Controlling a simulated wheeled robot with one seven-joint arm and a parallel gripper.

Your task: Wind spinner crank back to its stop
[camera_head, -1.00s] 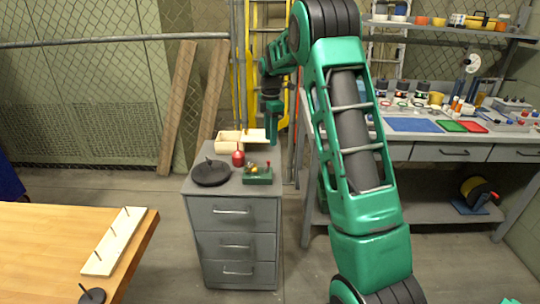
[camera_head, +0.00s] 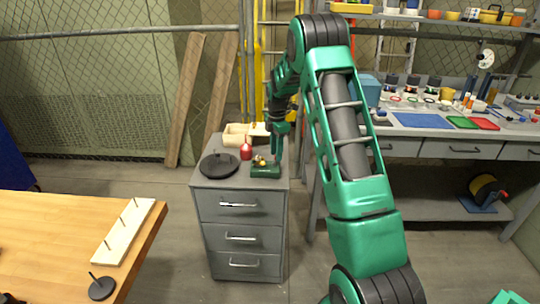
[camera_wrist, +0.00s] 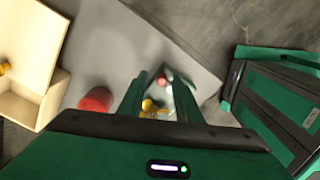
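The spinner is a small green box (camera_head: 265,172) with brass parts on top, standing on the grey drawer cabinet (camera_head: 240,207). My gripper (camera_head: 278,159) points down just above its right end and hides the crank in the head view. In the wrist view, my gripper (camera_wrist: 159,92) is open, its two green fingers apart. The crank's red knob (camera_wrist: 162,81) shows in the gap between them, and the brass parts (camera_wrist: 150,107) show there too. I cannot tell whether a finger touches the knob.
A red rounded object (camera_head: 246,151) stands close left of the spinner, with a dark round plate (camera_head: 219,165) further left. An open wooden box (camera_head: 236,135) is behind. A wooden table (camera_head: 60,240) is at left and a workbench (camera_head: 450,133) at right.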

